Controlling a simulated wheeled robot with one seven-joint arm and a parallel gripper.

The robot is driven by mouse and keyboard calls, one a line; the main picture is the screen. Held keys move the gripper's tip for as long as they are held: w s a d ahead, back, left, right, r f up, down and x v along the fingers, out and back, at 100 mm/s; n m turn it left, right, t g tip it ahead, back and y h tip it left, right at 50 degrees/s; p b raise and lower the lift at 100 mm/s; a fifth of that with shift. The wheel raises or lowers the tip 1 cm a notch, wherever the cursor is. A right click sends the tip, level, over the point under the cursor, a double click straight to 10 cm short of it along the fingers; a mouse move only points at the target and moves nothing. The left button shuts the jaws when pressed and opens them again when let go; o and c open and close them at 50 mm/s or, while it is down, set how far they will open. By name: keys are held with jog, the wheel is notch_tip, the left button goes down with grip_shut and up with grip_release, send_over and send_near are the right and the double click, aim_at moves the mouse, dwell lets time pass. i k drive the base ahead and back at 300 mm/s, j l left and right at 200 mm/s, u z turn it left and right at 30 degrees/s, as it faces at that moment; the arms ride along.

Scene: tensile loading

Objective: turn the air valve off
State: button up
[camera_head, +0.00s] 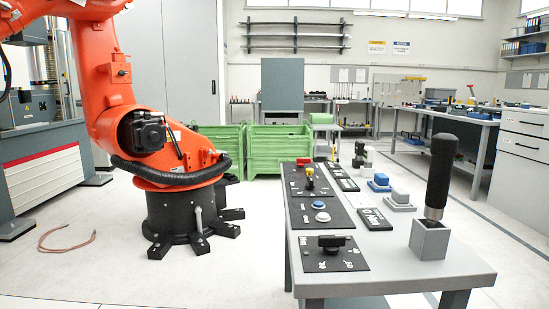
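A black panel with a black bar-shaped turn handle (334,241) lies at the near left of the grey table (400,280). The handle lies crosswise, roughly left to right in the picture. White marks on the panel beside it are too small to read surely; this seems to be the air valve. My gripper is not in view, and nothing is seen touching the handle.
Panels with a blue button (318,205) and red and yellow controls (307,172) lie behind. A tall black grip (441,172) stands in a grey holder at the right. An orange robot arm (117,110) stands left. Green crates (281,149) stand behind.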

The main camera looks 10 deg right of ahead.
aim_at(300, 162)
jog(key=i+j, duration=0.15)
jog(key=j, duration=0.2)
jog(key=i+j+z, duration=0.1)
jog(key=j, duration=0.25)
jog(key=i+j, duration=0.15)
jog(key=j, duration=0.25)
jog(key=i+j+z, duration=0.1)
jog(key=j, duration=0.25)
jog(key=i+j, duration=0.15)
jog(key=j, duration=0.25)
jog(key=i+j+z, duration=0.1)
jog(key=i, duration=0.35)
jog(key=i+j+z, duration=0.1)
jog(key=i, duration=0.3)
jog(key=i+j, duration=0.3)
jog(key=i+z, duration=0.05)
jog(key=i, duration=0.05)
